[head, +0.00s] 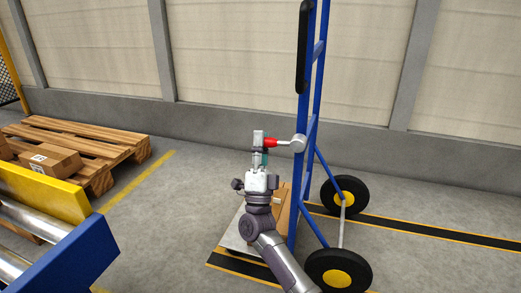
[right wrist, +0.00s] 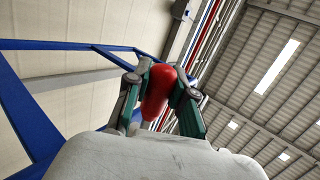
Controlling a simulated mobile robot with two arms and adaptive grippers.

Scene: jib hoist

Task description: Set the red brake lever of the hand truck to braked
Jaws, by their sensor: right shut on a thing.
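The blue hand truck (head: 293,200) stands upright in the middle of the head view, with black wheels with yellow hubs. Its red brake lever (head: 270,142) sticks out to the left from a grey pivot (head: 298,143) on the frame. My right gripper (head: 259,143) is at the lever's outer end. In the right wrist view the red lever grip (right wrist: 158,90) lies between the two fingers (right wrist: 160,97), which are shut on it. The fingers hide part of the lever. My left gripper is not in view.
A cardboard box (head: 283,206) sits on the truck's toe plate (head: 236,236), partly behind my right arm. A wooden pallet (head: 92,140) with boxes and a roller conveyor (head: 75,262) are at the left. Open floor lies between pallet and truck; a wall stands behind.

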